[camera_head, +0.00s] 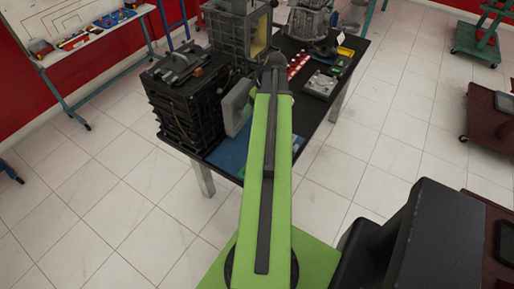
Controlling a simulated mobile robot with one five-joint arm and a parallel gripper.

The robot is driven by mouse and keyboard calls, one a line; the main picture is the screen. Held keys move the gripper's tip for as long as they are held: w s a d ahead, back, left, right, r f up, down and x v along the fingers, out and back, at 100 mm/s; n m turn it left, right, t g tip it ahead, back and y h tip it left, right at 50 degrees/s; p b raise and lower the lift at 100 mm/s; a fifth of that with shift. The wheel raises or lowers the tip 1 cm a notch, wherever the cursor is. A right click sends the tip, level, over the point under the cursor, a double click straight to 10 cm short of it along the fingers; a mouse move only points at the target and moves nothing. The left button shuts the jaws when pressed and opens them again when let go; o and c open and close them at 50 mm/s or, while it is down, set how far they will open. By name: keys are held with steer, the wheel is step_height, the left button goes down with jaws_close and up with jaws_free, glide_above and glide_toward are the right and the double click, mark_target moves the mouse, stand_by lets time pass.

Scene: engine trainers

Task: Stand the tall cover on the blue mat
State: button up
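The blue mat (231,154) lies at the near edge of the dark table, partly behind my green arm. An upright grey slab-like part (237,107), perhaps the tall cover, stands just left of my arm at the mat's far side. I cannot tell whether its foot rests on the mat or beside it. The end of my arm with my gripper (274,72) is over the table, right of this part. The fingers are too small and hidden by the arm to tell whether they are open or hold anything.
A black ribbed engine block (187,96) crowds the table's left end. A grey engine block (236,36) with a yellow inside stands behind. Small parts lie on the right, including a flat grey plate (321,84). A black monitor-like object (432,245) is at the lower right.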

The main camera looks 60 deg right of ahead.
steer(key=s+d+r+p, duration=0.2)
steer(key=s+d+r, duration=0.1)
steer(key=s+d, duration=0.75)
steer(key=w+a+f+b, duration=0.4)
steer(key=w+f+b, duration=0.7)
steer(key=shift+w+f+m, duration=0.25)
steer(key=shift+f+m, duration=0.05)
steer(key=shift+m, duration=0.1)
steer(key=o, duration=2)
steer(key=shift+a, duration=0.15)
steer(key=p+v, duration=1.1)
steer(key=v, duration=0.1)
steer(key=shift+a, duration=0.2)
steer(key=shift+s+r, duration=0.1)
steer(key=shift+r, duration=0.05)
